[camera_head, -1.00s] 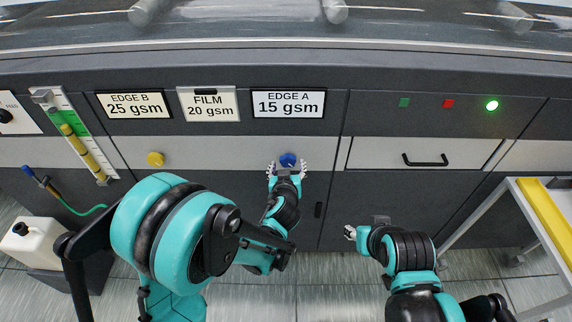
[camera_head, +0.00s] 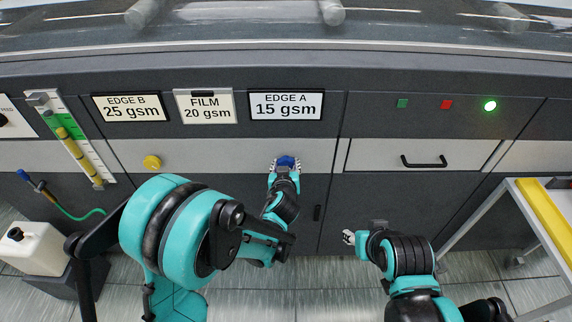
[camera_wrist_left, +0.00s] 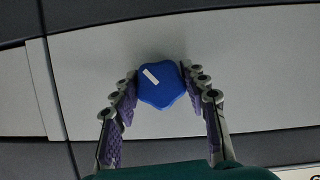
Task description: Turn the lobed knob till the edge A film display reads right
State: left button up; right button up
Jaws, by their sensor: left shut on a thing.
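The blue lobed knob (camera_head: 287,161) sits on the light panel strip below the edge A display (camera_head: 287,104), which reads 15 gsm. My left gripper (camera_head: 286,166) is shut on the knob, one finger on each side. The left wrist view shows the blue knob (camera_wrist_left: 161,86) with a white mark toward its upper left, between the fingertips of my left gripper (camera_wrist_left: 160,90). The film card (camera_head: 206,106) reads 20 gsm. My right gripper (camera_head: 350,237) is low in front of the dark cabinet, away from the knob; its fingers are too small to judge.
A yellow knob (camera_head: 152,162) sits below the edge B display (camera_head: 130,107), which reads 25 gsm. A drawer with a black handle (camera_head: 424,162) is right of the blue knob. A green light (camera_head: 490,106) glows above. A cart (camera_head: 540,215) stands at the right.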

pick_arm(q)
jog(key=shift+m+y+b, duration=0.35)
jog(key=shift+m+y, duration=0.45)
jog(key=shift+m, duration=0.4)
jog(key=shift+m+y, duration=1)
jog(key=shift+m, duration=0.5)
jog(key=o, duration=1.2)
jog(key=shift+s, duration=0.1)
